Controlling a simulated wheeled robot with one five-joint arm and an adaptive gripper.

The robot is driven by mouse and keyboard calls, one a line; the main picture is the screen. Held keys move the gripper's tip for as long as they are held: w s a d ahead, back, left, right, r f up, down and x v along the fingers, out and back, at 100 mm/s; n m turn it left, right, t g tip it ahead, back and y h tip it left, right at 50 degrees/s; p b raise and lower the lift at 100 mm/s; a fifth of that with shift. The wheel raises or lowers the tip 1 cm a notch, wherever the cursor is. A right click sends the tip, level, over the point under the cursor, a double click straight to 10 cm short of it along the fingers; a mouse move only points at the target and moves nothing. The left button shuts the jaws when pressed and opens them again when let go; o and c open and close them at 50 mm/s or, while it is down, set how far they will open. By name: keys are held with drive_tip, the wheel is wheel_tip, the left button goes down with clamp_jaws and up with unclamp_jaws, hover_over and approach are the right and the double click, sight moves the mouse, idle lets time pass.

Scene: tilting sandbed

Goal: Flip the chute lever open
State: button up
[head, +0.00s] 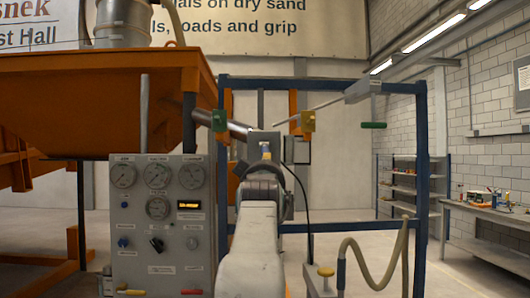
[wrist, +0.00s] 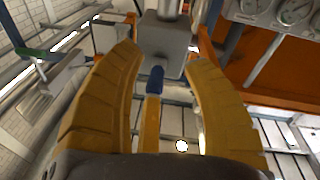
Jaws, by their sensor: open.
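A grey valve box (wrist: 167,45) hangs at the end of a slanted metal chute pipe; in the head view the box (head: 263,139) stands just beyond my arm. A slim yellow lever with a blue tip (wrist: 155,80) shows in front of the box in the wrist view, which I take to be the chute lever. My gripper (wrist: 165,58) is open, with one ribbed yellow finger on each side of the lever. Gaps show between lever and both fingers. In the head view, my arm hides most of the gripper.
A blue frame (head: 421,160) surrounds this spot. A gauge panel (head: 130,240) stands left, below an orange hopper (head: 90,100). A rod with a green handle (head: 373,125) hangs upper right, and a hose (head: 375,270) loops lower right.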

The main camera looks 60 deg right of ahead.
sight(265, 151)
drive_tip(key=r+n+p, duration=0.1)
drive_tip(key=n, duration=0.1)
drive_tip(key=d+r+n+p, duration=0.1)
drive_tip(key=r+n+p, duration=0.1)
drive_tip(key=w+d+r+n+h+p, duration=0.1)
drive_tip(key=n, duration=0.1)
drive_tip(key=shift+w+r+n+t+p, duration=0.1)
drive_tip(key=shift+r+n+t+p, duration=0.1)
drive_tip(key=shift+n+t+p, duration=0.1)
drive_tip(key=shift+p+x, duration=1.25)
drive_tip(key=shift+x, duration=0.5)
drive_tip(key=shift+f, duration=0.2)
clamp_jaws()
